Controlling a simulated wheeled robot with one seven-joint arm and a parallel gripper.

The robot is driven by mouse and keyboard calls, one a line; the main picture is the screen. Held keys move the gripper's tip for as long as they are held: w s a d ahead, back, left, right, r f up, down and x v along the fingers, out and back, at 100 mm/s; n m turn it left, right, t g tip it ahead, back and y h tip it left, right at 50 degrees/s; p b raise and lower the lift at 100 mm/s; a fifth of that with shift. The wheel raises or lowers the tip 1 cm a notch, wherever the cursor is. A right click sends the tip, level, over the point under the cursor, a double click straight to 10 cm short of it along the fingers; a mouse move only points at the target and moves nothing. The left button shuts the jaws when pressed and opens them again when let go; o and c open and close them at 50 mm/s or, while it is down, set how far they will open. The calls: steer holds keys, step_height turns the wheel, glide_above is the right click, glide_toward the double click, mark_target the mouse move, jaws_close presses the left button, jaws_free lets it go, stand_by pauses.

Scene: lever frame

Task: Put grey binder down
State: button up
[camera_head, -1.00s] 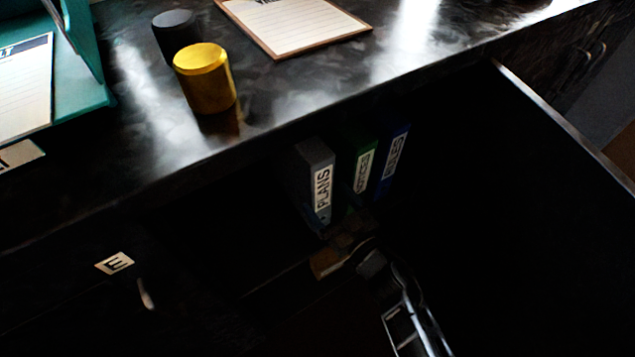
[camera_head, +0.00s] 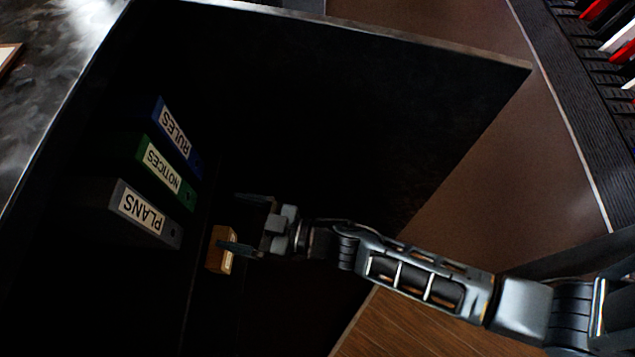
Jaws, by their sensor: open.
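The grey binder (camera_head: 145,213), labelled PLANS, stands inside the dark open cabinet in a row with a green binder (camera_head: 166,172) labelled NOTICES and a blue binder (camera_head: 177,138) labelled RULES. Its labelled spine faces out of the cabinet. My gripper (camera_head: 238,222) is open and empty, in front of the binders' spines and apart from the grey binder. One finger overlaps a small orange-brown box (camera_head: 220,250) in the picture; I cannot tell whether they touch.
The open cabinet door (camera_head: 400,110) stands beside my arm. A patterned dark worktop (camera_head: 45,105) lies above the cabinet. A rack (camera_head: 590,90) with red, white and dark items is at the top right.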

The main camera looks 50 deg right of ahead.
steer(key=s+d+r+m+h, duration=0.2)
steer(key=s+d+r, duration=0.2)
steer(key=s, duration=0.5)
steer(key=s+d+r+m+h, duration=0.1)
steer(key=s+d+r+h, duration=0.25)
steer(key=s, duration=0.45)
steer(key=s+d+r+m+g+h, duration=0.1)
steer(key=s+d+r+m, duration=0.1)
steer(key=s+r, duration=0.7)
step_height(320, 180, up, 3)
steer(key=shift+s+d+r+h, duration=0.2)
steer(key=shift+d+h, duration=0.15)
steer(key=shift+d, duration=0.35)
steer(key=shift+c, duration=0.3)
